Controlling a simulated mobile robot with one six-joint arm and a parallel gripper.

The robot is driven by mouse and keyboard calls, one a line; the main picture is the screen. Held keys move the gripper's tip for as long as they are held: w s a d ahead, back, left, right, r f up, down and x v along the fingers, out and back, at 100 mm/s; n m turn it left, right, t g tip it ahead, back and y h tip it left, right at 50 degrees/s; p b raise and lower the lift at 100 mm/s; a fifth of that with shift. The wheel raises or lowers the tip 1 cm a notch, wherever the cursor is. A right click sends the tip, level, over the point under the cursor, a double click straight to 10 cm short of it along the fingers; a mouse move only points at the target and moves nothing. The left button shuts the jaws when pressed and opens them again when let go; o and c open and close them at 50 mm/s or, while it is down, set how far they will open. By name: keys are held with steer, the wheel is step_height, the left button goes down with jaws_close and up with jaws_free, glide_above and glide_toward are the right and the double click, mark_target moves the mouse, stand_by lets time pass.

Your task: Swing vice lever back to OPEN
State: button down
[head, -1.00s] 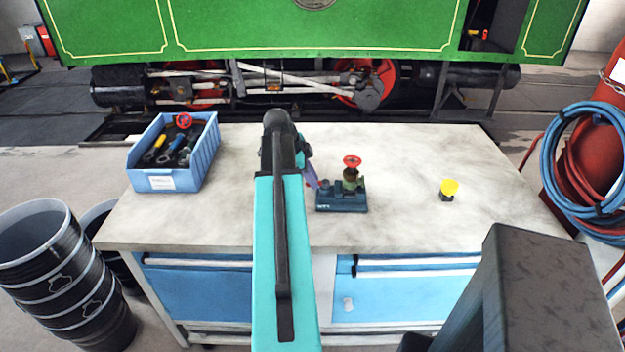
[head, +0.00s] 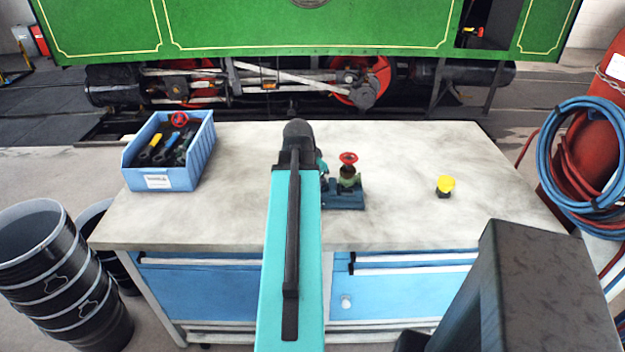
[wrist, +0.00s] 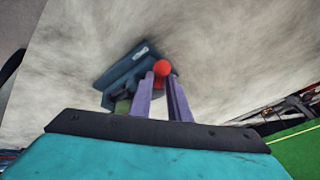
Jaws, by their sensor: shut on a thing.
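The vice (head: 346,197) is a dark blue block on the workbench, and my arm covers its left side in the head view. A small brass-and-green valve with a red handwheel (head: 348,158) stands upright at the vice. In the wrist view, the vice (wrist: 128,70) lies just beyond my gripper. My gripper (wrist: 161,79) has its two purple fingers closed at the lever's red ball knob (wrist: 161,67). The lever's shaft and the OPEN mark cannot be made out.
A blue bin (head: 170,179) of tools stands at the workbench's (head: 420,145) back left. A yellow knob-like object (head: 445,185) stands right of the vice. The bench between and behind them is clear.

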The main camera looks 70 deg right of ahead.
steer(key=shift+s+a+f+n, duration=0.1)
steer(key=shift+a+f+n, duration=0.05)
steer(key=shift+a+n, duration=0.15)
stand_by(0.4)
steer(key=c, duration=1.8)
jaws_free()
steer(key=shift+o, duration=0.3)
steer(key=shift+d, duration=0.1)
steer(key=b+v, duration=0.1)
steer(key=v, duration=1.3)
steer(key=shift+s+b, duration=0.15)
steer(key=shift+b, duration=0.2)
